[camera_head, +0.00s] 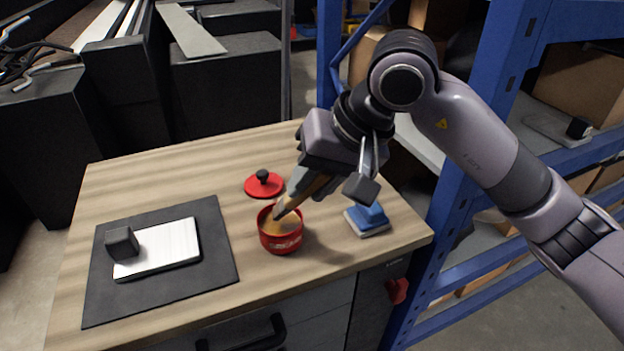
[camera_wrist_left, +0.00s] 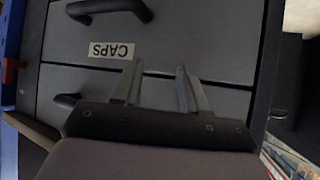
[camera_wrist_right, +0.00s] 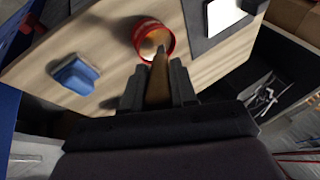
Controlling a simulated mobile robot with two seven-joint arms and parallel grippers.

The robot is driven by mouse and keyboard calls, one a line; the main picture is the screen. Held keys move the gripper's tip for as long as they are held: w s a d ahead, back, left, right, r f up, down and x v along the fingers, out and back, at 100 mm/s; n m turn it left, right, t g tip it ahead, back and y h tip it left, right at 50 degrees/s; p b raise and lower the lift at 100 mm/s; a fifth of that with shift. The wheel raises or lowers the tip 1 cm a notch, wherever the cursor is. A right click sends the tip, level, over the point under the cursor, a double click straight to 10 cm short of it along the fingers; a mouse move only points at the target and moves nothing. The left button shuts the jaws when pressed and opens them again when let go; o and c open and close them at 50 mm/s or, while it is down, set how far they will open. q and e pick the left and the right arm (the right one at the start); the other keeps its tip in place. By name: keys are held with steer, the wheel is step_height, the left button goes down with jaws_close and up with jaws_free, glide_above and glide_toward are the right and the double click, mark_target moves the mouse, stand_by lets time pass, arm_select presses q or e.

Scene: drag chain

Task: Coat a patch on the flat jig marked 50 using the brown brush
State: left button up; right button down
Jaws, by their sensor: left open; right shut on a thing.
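My right gripper (camera_head: 321,186) is shut on the brown brush (camera_head: 301,193) and holds it tilted over the red pot (camera_head: 281,236). The brush's lower end is at the pot's mouth, over tan contents. The brush (camera_wrist_right: 158,82) and pot (camera_wrist_right: 150,46) also show in the right wrist view. A white flat plate (camera_head: 168,249), probably the flat jig, lies on a dark mat with a dark block (camera_head: 122,243) on its left end. I cannot read a 50 on it. My left gripper (camera_wrist_left: 159,80) is open and empty, facing drawers, in the left wrist view.
A red lid (camera_head: 263,184) with a black knob lies behind the pot. A blue-topped block (camera_head: 367,218) is right of the pot. The dark mat (camera_head: 217,270) covers the left front. The table's back left is clear. A blue shelf rack (camera_head: 470,150) stands close on the right.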

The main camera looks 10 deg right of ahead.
steer(key=shift+f+b, duration=0.55)
steer(key=shift+b, duration=0.1)
stand_by(0.8)
steer(key=shift+s+f+b, duration=0.1)
steer(key=shift+f+b, duration=0.1)
steer(key=shift+b, duration=0.2)
stand_by(1.5)
steer(key=shift+r+p, duration=1.7)
steer(key=shift+r, duration=1.95)
